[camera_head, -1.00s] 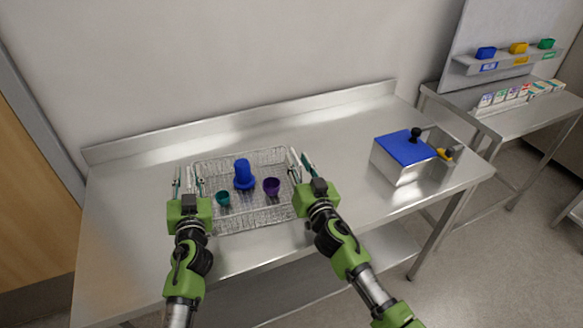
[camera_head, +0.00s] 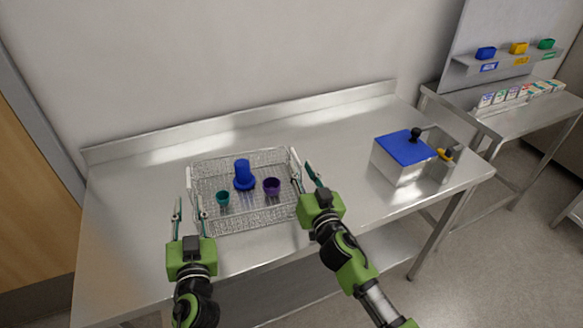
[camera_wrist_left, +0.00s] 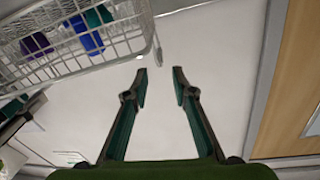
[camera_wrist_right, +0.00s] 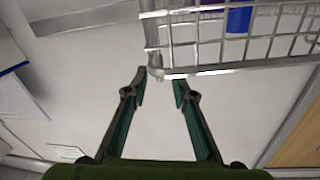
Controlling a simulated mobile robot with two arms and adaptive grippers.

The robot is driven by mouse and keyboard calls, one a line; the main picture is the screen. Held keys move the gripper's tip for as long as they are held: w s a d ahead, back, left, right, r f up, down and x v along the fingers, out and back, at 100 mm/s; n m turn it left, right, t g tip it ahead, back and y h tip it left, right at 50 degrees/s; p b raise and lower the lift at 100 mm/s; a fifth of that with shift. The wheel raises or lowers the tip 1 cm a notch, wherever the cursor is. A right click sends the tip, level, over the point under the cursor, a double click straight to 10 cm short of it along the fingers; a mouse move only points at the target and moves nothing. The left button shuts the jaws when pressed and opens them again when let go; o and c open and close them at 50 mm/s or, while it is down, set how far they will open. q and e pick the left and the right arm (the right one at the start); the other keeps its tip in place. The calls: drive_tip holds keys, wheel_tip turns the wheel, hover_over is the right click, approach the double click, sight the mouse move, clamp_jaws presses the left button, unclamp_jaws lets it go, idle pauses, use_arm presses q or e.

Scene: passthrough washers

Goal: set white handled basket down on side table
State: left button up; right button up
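The wire basket (camera_head: 265,217) with white handles sits flat on the steel table (camera_head: 135,240). It holds a blue stepped piece (camera_head: 243,178), a teal cup (camera_head: 222,198) and a purple cup (camera_head: 272,186). My right gripper (camera_head: 304,172) is open beside the right handle (camera_head: 296,172). In the right wrist view the handle end (camera_wrist_right: 153,60) shows just beyond the fingertips; contact is unclear.
A steel box with a blue lid (camera_head: 403,148) and a black knob stands on the table's right. A second table (camera_head: 535,105) at the far right holds several small boxes, below a shelf with blue, yellow and green bins. The table behind the basket is clear.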

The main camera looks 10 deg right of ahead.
drive_tip(key=s+d, duration=0.1)
drive_tip(key=s, duration=0.7)
drive_tip(key=shift+s, duration=0.4)
use_arm(q)
drive_tip(key=shift+s, duration=0.1)
use_arm(e)
drive_tip(key=shift+d, duration=0.1)
